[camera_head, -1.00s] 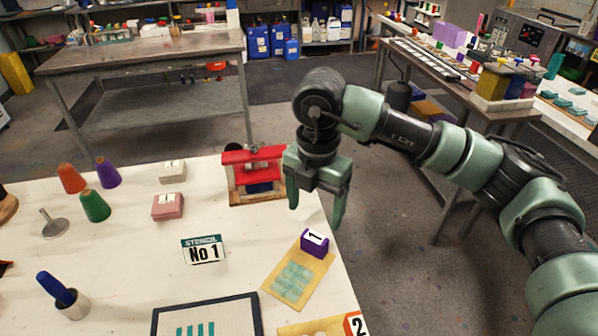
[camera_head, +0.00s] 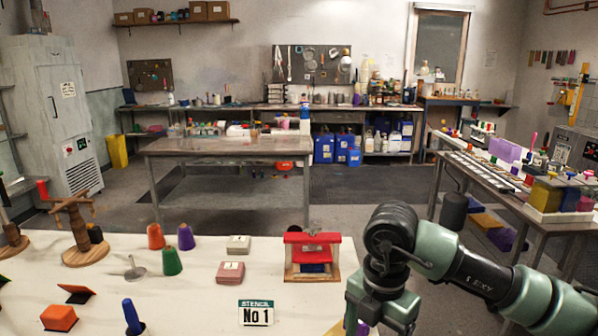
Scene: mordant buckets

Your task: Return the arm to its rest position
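My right arm (camera_head: 455,262) comes in from the lower right, bent at a joint beside the white table's (camera_head: 205,255) right edge. My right gripper (camera_head: 383,310) hangs down at the bottom of the view, to the right of the red press-like device (camera_head: 312,252). Its fingertips are cut off by the frame's lower edge, so its opening cannot be judged. No object shows in it. My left gripper and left arm are not in view.
A metal table (camera_head: 228,147) stands behind. A bench (camera_head: 500,180) with trays stands right.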

